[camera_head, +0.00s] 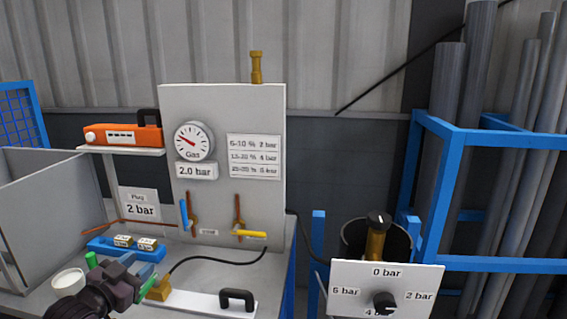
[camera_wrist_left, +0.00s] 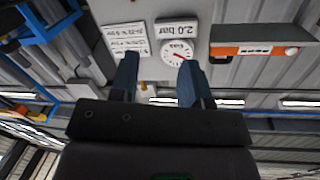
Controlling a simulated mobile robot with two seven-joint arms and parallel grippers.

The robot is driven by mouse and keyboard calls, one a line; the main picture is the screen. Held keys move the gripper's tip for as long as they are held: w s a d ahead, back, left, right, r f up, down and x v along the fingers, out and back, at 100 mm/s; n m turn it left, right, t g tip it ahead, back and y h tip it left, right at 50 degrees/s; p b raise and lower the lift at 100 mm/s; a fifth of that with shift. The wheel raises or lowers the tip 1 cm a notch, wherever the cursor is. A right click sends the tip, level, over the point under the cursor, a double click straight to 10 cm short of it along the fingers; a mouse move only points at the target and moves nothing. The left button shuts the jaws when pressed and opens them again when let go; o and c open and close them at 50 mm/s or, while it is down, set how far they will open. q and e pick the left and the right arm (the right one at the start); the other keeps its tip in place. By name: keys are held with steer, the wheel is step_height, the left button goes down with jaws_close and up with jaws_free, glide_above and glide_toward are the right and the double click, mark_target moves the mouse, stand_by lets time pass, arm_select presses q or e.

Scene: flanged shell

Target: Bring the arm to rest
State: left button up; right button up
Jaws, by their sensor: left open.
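My left gripper (camera_head: 138,274) is at the lower left of the head view, over the bench in front of the gauge panel. In the left wrist view, its two blue fingers (camera_wrist_left: 157,82) stand apart with nothing between them. In the head view, part of the bench behind the gripper and wrist is hidden. My right gripper is not in view.
A grey panel (camera_head: 222,110) carries a gas gauge (camera_head: 194,141), a blue lever and a yellow lever (camera_head: 250,234). Near the gripper are a blue tray (camera_head: 105,248), a brass fitting (camera_head: 159,288) with a black hose and a white bar (camera_head: 200,303). A pressure dial board (camera_head: 350,275) stands right.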

arm_select(q)
steer(key=s+d+f+n+g+y+b, duration=0.2)
steer(key=s+f, duration=1.2)
steer(key=f, duration=0.1)
steer(key=s+d+f+n+g+y+b, duration=0.2)
steer(key=s+d+f+n+g+b, duration=0.1)
steer(key=s+f, duration=1.1)
step_height(320, 180, down, 3)
steer(key=shift+s+r+n+g, duration=0.2)
steer(key=shift+s+n+g, duration=0.1)
steer(key=shift+s, duration=0.1)
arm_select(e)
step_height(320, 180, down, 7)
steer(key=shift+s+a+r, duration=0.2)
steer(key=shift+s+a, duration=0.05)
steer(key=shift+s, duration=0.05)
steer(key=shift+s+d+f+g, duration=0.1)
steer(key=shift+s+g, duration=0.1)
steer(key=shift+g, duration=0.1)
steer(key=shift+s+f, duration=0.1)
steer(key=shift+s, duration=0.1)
